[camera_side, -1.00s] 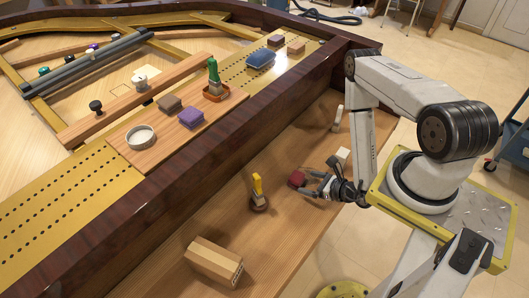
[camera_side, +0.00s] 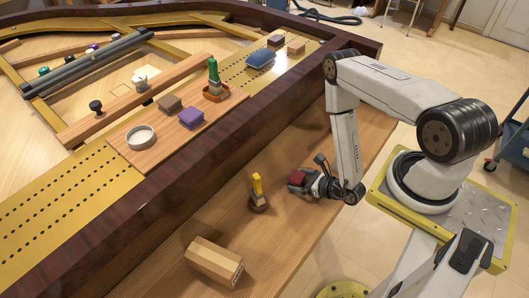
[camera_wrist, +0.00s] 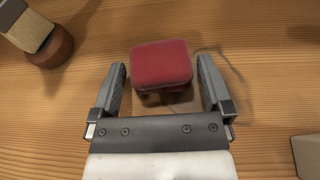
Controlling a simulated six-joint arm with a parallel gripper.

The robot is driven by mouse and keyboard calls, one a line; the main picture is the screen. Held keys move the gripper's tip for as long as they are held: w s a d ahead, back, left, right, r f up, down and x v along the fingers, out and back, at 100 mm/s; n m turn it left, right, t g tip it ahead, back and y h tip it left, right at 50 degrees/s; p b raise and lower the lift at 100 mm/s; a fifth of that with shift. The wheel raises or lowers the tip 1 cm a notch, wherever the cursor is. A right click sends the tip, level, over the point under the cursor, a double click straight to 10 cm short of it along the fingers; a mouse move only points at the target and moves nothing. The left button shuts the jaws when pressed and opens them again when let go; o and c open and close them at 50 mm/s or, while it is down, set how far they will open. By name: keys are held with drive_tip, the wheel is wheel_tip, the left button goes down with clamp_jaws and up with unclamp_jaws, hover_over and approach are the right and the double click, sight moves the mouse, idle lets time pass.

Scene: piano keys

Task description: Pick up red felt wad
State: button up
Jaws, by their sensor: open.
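The red felt wad (camera_wrist: 161,64) is a rounded red block near the top middle of the wrist view. In the side view the red wad (camera_side: 297,177) shows at the end of my gripper (camera_side: 300,185). My gripper (camera_wrist: 161,78) is open, with one finger on each side of the wad. Gaps show between both fingers and the wad in the wrist view. The wad's lower part is partly hidden, and I cannot tell what it rests on.
A yellow-handled tool on a round dark base (camera_side: 257,195) stands left of my gripper; its base (camera_wrist: 50,50) shows at the wrist view's upper left. A wooden block (camera_side: 214,260) lies at the front of the wooden shelf. A dark wooden rim (camera_side: 180,180) rises behind.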

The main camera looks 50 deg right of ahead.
sight(301, 178)
drive_tip(key=c, duration=1)
drive_tip(key=shift+r, duration=0.15)
drive_tip(key=shift+r, duration=4.85)
